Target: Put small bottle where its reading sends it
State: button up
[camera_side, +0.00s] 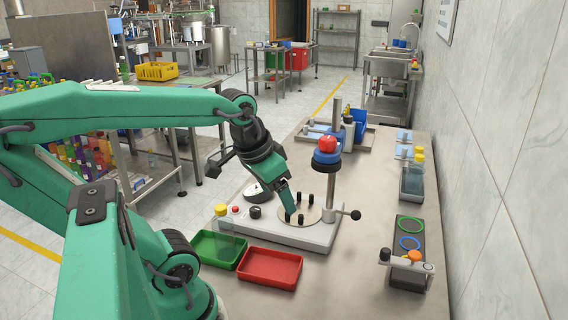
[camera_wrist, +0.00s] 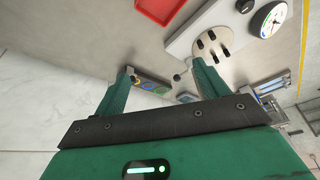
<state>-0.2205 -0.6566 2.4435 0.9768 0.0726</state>
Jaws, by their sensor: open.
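A small clear bottle with a yellow cap (camera_side: 221,211) stands upright at the left end of the white machine base (camera_side: 300,235), by the green tray (camera_side: 212,253); whether it is inside the tray is unclear. The red tray (camera_side: 270,270) lies to its right. A round dial (camera_side: 258,191) sits on the base; the wrist view shows its face and needle (camera_wrist: 268,20), too small to read. My gripper (camera_side: 287,200) points down near the disc with black pegs (camera_side: 302,214). In the wrist view my gripper (camera_wrist: 164,70) is open, with nothing between its fingers.
A post (camera_side: 333,185) with a red and blue head stands beside the disc, its lever sticking out right. A dark block (camera_side: 410,258) with coloured rings and yellow-capped bottles (camera_side: 418,158) line the right side. The front right bench is clear.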

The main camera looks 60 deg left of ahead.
jog(key=shift+m+t+h, duration=0.5)
jog(key=shift+m+t, duration=0.2)
jog(key=shift+m, duration=0.2)
jog(key=shift+w+d+r, duration=0.1)
jog(key=shift+d+r, duration=0.05)
jog(key=shift+d, duration=2.35)
